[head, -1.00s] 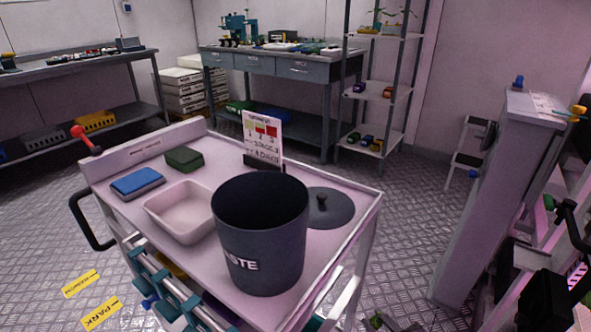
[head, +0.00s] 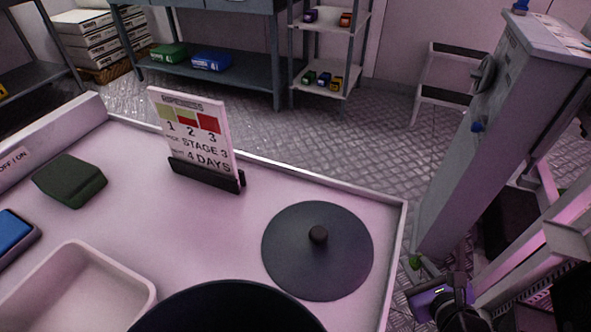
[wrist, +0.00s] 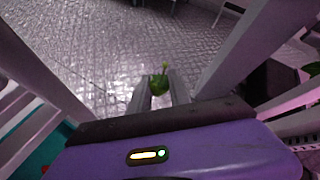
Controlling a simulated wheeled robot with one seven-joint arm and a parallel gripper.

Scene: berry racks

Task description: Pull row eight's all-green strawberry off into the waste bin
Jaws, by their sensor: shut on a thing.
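The green strawberry (wrist: 159,83) is between the fingertips of my gripper (wrist: 159,88) in the wrist view, with a short stem end showing. My gripper is shut on it, held above the metal floor. In the head view my gripper (head: 416,266) is at the lower right, beyond the cart's right edge, with a small bit of green at its tip. The dark waste bin (head: 230,305) stands on the cart at the bottom of the head view. Only its far rim and part of its inside show.
The cart top (head: 130,180) carries a round dark lid (head: 318,270), a stage sign (head: 195,135), a green pad (head: 70,180), a blue pad (head: 14,236) and a pale tray (head: 75,252).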

